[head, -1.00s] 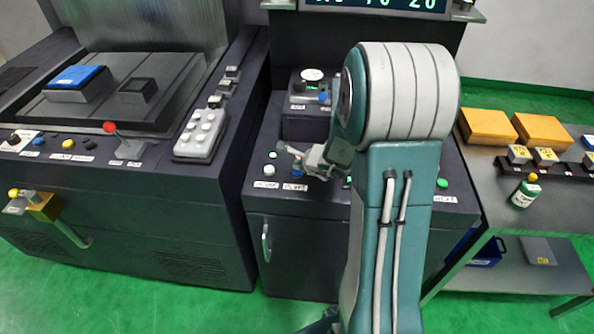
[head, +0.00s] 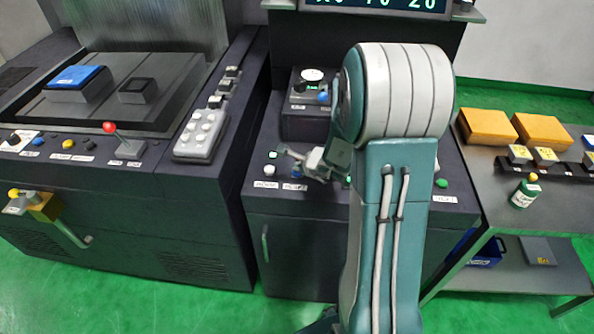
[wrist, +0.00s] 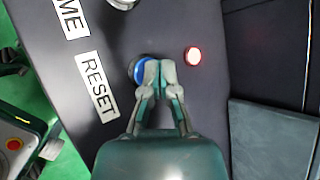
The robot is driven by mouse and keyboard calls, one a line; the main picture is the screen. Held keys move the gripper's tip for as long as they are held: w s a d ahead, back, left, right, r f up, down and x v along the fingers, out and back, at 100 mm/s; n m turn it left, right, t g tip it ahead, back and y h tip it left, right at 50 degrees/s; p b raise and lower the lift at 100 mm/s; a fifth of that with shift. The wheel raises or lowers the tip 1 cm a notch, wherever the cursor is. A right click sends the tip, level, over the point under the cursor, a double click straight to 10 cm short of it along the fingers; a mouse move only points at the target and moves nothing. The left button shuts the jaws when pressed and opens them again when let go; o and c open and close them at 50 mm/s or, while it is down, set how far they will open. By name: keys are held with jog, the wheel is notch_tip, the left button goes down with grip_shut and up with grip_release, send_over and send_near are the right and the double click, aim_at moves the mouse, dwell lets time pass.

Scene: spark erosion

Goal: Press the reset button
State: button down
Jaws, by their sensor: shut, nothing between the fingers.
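The reset button is a round blue button (wrist: 139,70) beside the RESET label (wrist: 98,87) in the wrist view. My gripper (wrist: 157,66) is shut and empty. Its fingertips cover the right part of the button in that view; I cannot tell whether they touch it. In the head view the blue button (head: 296,174) shows just below my gripper (head: 288,152), above its white label (head: 294,187) on the console's sloping front panel.
A glowing red-rimmed lamp (wrist: 193,56) lies right of the fingers. A white button (head: 270,168) sits left of the blue one. A control box with a dial (head: 310,85) stands behind. The machine with a red-balled lever (head: 109,127) is at left, a side table (head: 553,205) at right.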

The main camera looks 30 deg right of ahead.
jog(key=shift+f, duration=0.2)
dwell(0.5)
jog(key=shift+r, duration=0.9)
jog(key=shift+r, duration=2.5)
